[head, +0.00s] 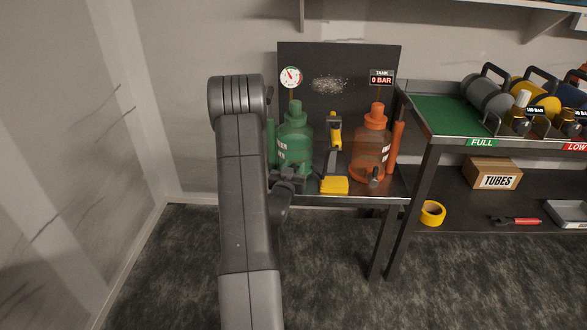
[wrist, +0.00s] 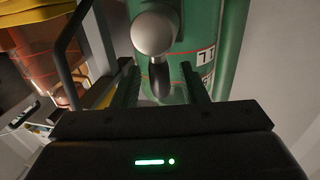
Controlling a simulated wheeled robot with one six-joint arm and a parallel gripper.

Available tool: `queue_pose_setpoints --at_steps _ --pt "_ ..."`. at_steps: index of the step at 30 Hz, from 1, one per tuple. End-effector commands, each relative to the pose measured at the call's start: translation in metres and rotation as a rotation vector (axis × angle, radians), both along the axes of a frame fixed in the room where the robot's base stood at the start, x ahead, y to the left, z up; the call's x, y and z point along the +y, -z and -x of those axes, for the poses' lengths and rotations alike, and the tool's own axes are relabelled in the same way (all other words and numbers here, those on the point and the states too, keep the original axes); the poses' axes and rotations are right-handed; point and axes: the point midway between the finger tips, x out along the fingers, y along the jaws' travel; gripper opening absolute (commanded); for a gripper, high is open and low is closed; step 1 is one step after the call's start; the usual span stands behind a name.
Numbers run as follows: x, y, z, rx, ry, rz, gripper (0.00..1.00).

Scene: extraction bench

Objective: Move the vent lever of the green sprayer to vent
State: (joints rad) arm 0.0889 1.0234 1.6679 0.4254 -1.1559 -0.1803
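The green sprayer (head: 294,142) stands on the left of the small dark bench, partly hidden by my arm. In the wrist view its green body (wrist: 205,30) fills the upper middle, with a white label and red lines at its right. A rounded grey fitting with a dark stem, apparently the vent lever (wrist: 154,34), stands out from the body. My gripper (wrist: 161,82) is open, one finger on each side of the stem, with gaps showing on both sides. In the head view my gripper (head: 288,182) is low at the sprayer's front; the lever is hidden there.
An orange sprayer (head: 371,148) stands to the right, with a yellow-handled tool (head: 335,132) and a yellow item (head: 333,185) between. A dark panel behind bears a gauge (head: 290,77) and a "0 BAR" tank sign (head: 381,78). A rack bench (head: 440,113) adjoins at right.

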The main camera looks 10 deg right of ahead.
Motion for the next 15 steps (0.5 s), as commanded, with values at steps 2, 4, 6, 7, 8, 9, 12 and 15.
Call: queue_pose_setpoints --at_steps 2,4,6,7,8,9,12,15 --pt "0.0001 0.0001 0.0002 0.000 0.000 0.000 0.31" --pt "0.0002 0.0000 0.0001 0.000 0.000 0.000 0.17" --pt "0.0002 0.0001 0.0002 0.000 0.000 0.000 0.04" --pt "0.0002 0.0001 0.0002 0.000 0.000 0.000 0.00" --pt "0.0001 0.0000 0.0003 0.000 0.000 0.000 0.00" --pt "0.0002 0.0001 0.0004 0.000 0.000 0.000 0.00" --pt "0.0004 0.0005 0.0004 0.001 0.000 0.004 0.00" --pt "0.0013 0.0012 0.0000 0.005 0.000 0.019 0.00"
